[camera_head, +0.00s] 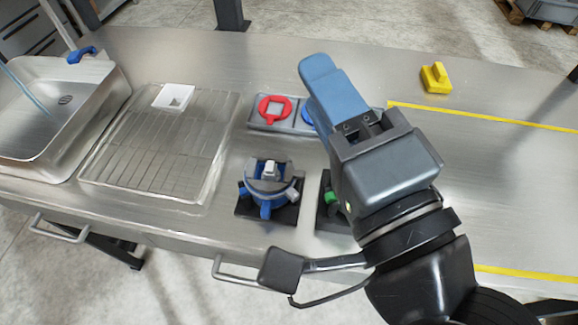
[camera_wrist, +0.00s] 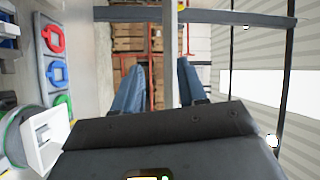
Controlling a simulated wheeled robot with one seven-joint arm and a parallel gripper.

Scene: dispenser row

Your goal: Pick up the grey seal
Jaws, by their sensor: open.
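I cannot pick out a separate grey seal with certainty. A grey ring-like part (camera_head: 283,186) sits on the blue-footed dispenser (camera_head: 265,210) and may be it. In the head view my gripper (camera_head: 319,68) is raised over the bench, right of that dispenser, and its blue fingers overlap. In the wrist view the fingers (camera_wrist: 158,88) stand apart with nothing between them. The grey tray (camera_head: 262,124) holds a red seal (camera_head: 265,110) and a blue one (camera_head: 307,118) partly behind my gripper. The wrist view also shows a green seal (camera_wrist: 63,107) on it.
A second dispenser with a green part (camera_head: 331,200) is mostly hidden behind my arm. A white square piece (camera_head: 174,96) lies on the drain rack (camera_head: 140,165) beside the sink (camera_head: 40,130). A yellow block (camera_head: 435,78) stands at the back right. The bench right of my arm is largely clear.

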